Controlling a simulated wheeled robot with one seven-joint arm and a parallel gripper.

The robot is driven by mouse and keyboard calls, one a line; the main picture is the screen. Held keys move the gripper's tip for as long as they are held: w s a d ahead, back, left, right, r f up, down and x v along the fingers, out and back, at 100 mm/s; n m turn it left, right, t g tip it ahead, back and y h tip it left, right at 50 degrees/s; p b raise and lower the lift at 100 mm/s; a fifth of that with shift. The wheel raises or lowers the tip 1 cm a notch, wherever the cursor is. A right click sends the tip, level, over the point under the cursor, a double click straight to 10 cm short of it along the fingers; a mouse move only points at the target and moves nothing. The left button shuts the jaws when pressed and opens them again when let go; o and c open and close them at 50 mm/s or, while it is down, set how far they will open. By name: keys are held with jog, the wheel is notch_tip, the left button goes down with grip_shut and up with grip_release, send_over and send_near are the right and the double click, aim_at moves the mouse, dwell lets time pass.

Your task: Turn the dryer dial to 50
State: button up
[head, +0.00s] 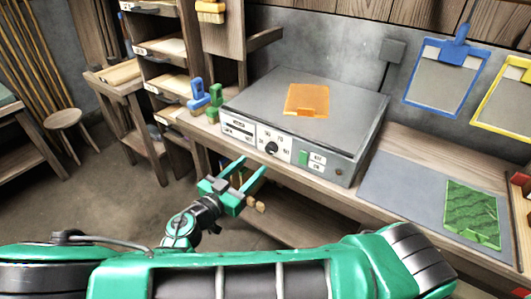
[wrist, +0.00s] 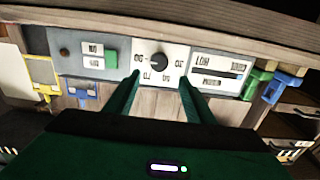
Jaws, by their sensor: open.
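The dryer (head: 345,95) is a flat grey box on the bench with a white control panel on its front. Its black round dial (head: 271,148) sits mid-panel with numbers printed around it. In the wrist view the dial (wrist: 159,62) shows upside down, just beyond and between my fingertips; the numbers are too small to read surely, and where the dial points is unclear. My green gripper (head: 250,176) is open and empty, below and in front of the panel, apart from the dial. The wrist view also shows its two fingers (wrist: 158,82).
A green switch (head: 303,157) is right of the dial, and a slider panel (head: 238,130) is left. An orange piece (head: 307,100) lies on the dryer top. Blue (head: 197,92) and green (head: 214,97) clamps stand at the left. A green textured sheet (head: 472,213) lies on a grey mat (head: 400,194).

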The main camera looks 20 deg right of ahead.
aim_at(269, 149)
jog(key=x, duration=0.9)
jog(key=shift+a, duration=0.1)
jog(key=c, duration=1)
